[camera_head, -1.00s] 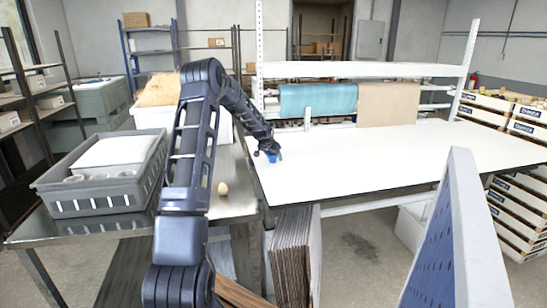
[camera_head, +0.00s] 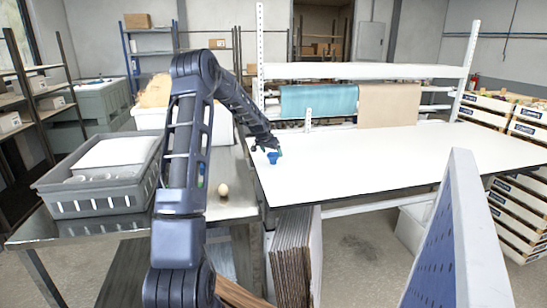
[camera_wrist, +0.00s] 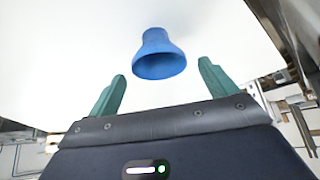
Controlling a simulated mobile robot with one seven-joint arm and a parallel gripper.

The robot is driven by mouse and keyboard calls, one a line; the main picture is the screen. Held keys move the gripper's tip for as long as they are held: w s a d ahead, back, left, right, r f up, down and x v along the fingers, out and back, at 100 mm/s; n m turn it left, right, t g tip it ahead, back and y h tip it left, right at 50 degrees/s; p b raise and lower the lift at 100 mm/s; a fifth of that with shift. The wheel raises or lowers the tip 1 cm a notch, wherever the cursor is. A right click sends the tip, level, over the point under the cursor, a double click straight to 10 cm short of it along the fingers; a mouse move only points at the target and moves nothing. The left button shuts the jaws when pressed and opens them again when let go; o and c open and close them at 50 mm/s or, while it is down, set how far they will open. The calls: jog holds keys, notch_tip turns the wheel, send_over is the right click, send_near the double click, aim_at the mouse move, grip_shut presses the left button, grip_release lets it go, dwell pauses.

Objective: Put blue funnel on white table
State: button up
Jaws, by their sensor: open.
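The blue funnel (camera_head: 273,157) stands on the white table (camera_head: 380,160) near its left edge. In the wrist view the funnel (camera_wrist: 158,54) rests on the white surface with its wide mouth toward my gripper. My gripper (camera_wrist: 162,85) is open, its two green fingers apart. The funnel lies just beyond the fingertips, with a gap between it and each finger. In the head view my gripper (camera_head: 268,150) is small and close to the funnel, and the fingers are hard to make out.
A metal table on the left holds a grey crate (camera_head: 70,200) and an egg (camera_head: 223,191). A shelf with teal and tan rolls (camera_head: 318,101) stands over the white table's back. A blue panel (camera_head: 450,240) rises at the front right. Most of the white tabletop is clear.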

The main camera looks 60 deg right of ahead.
jog(key=v, duration=0.7)
jog(key=shift+w, duration=0.1)
jog(key=w+a+r+n+t+y, duration=0.15)
jog(key=w+a+r, duration=0.3)
jog(key=a, duration=0.65)
jog(key=w+a+r+n+t, duration=0.15)
jog(key=w+a+r, duration=0.35)
jog(key=a, duration=0.6)
jog(key=w+a+r+n+y, duration=0.1)
jog(key=w+a+r+n, duration=0.2)
jog(key=w+a, duration=0.5)
jog(key=s+a+r+n+t+y, duration=0.1)
jog(key=s+a+r+n, duration=0.1)
jog(key=a, duration=1)
jog(key=s+a+r+n+y, duration=0.1)
jog(key=s+a+r+n, duration=0.1)
jog(key=a, duration=0.9)
jog(key=s+a+f+n+y, duration=0.1)
jog(key=s+a+n, duration=0.3)
jog(key=s+a, duration=0.4)
jog(key=s+a+f+n+y, duration=0.1)
jog(key=s+a, duration=0.7)
jog(key=a, duration=0.8)
jog(key=f+n, duration=0.1)
jog(key=n, duration=0.1)
jog(key=shift+s+n, duration=0.35)
jog(key=shift+n, duration=0.05)
